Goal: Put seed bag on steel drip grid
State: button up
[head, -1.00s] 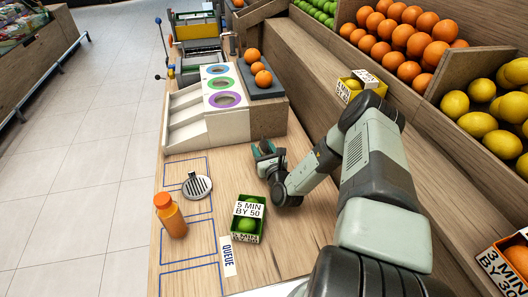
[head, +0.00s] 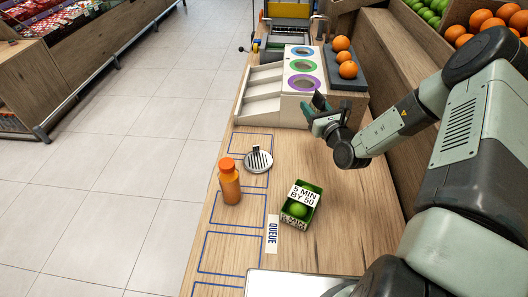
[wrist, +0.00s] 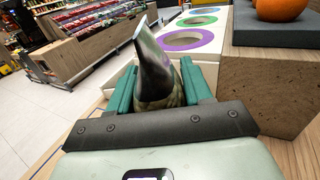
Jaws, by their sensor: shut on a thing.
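My gripper (head: 318,110) is shut on the seed bag, at the front of the white sorting unit. In the wrist view the seed bag (wrist: 157,72) is a dark, tapering, glossy pouch standing up between the green fingers; its lower end is hidden by the gripper. In the head view only a small dark piece of the bag (head: 319,100) shows. The steel drip grid (head: 260,163) is a round, slotted disc lying on the wooden counter, left of and nearer than my gripper. A small upright tag (head: 255,150) stands at its far side.
An orange bottle (head: 230,184) stands near the grid, and a green box (head: 300,204) with a lime and a sign sits to the right. The white sorting unit (head: 262,98) and a dark tray (head: 346,76) with oranges lie behind. Counter between grid and gripper is clear.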

jog(key=s+a+r+n+g+y, duration=0.1)
jog(key=a+n+g+y, duration=0.4)
jog(key=a, duration=0.3)
jog(key=n+g+y, duration=0.5)
jog(key=n+g, duration=0.3)
jog(key=g, duration=0.3)
send_over(252, 160)
notch_tip(252, 160, down, 8)
jog(key=shift+r, duration=0.15)
jog(key=shift+f, duration=2.2)
jog(key=shift+f, duration=0.15)
jog(key=o, duration=1.1)
jog(key=shift+c, duration=0.2)
